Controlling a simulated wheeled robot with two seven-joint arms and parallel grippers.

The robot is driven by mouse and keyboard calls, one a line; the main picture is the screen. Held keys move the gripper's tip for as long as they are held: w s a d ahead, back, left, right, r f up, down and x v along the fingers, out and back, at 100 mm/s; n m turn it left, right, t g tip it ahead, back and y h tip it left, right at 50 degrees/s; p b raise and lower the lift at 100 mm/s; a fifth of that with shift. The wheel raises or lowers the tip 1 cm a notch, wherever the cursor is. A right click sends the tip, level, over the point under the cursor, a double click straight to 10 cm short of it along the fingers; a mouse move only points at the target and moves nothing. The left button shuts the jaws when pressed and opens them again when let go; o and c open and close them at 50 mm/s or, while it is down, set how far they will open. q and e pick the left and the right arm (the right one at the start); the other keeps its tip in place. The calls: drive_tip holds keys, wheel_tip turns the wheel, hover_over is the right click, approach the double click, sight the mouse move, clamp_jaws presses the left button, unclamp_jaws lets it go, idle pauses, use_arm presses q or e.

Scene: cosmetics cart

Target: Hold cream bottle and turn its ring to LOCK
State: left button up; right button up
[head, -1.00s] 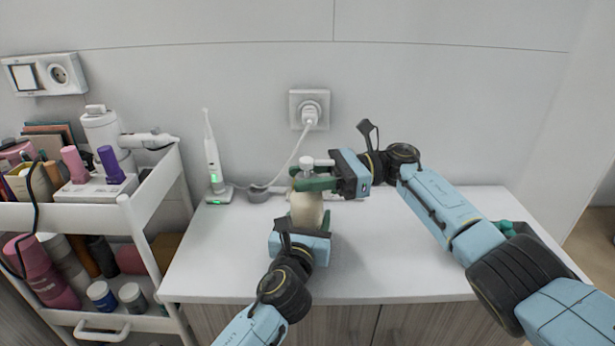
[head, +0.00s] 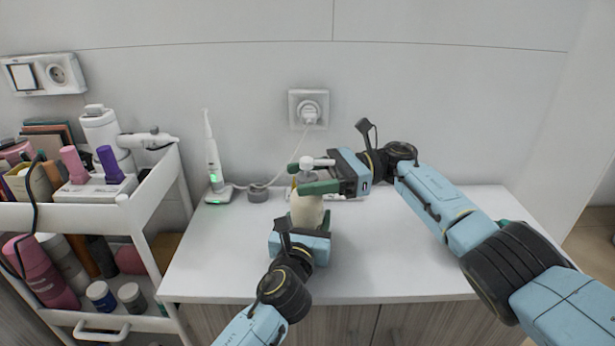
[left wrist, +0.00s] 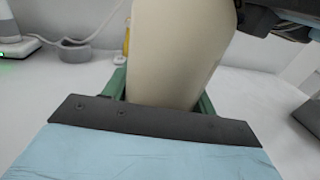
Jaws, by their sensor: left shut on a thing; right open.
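The cream bottle (head: 307,210) stands upright on the white counter, with a white pump head (head: 307,163) on top. My left gripper (head: 303,232) is shut on the bottle's body from the front. The cream body also fills the middle of the left wrist view (left wrist: 178,50), between the green fingers. My right gripper (head: 308,178) is open at the bottle's neck, one green finger in front of it and one behind. The ring is hidden by the right fingers, so its setting and any contact cannot be told.
An electric toothbrush (head: 213,160) stands on its charger at the back left, its cable running to the wall socket (head: 309,109). A small grey round object (head: 257,194) lies beside it. A white cart (head: 140,200) full of cosmetics stands left. The counter's right side is mostly clear.

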wheel_tip(320, 180, up, 10)
idle(0.5)
drive_tip(key=d+f+m+t+h, duration=0.1)
drive_tip(key=d+f+m+t, duration=0.2)
drive_tip(key=f+m+t, duration=0.45)
drive_tip(key=s+d+f+m+t+h, duration=0.2)
drive_tip(key=s+d+f+m+t, duration=0.1)
drive_tip(key=s+d+t, duration=0.4)
drive_tip(key=shift+t, duration=0.45)
drive_tip(key=x, duration=1.4)
drive_tip(key=shift+a+r, duration=0.2)
drive_tip(key=shift+r, duration=0.1)
drive_tip(key=shift+s, duration=0.1)
drive_tip(key=shift+c, duration=0.5)
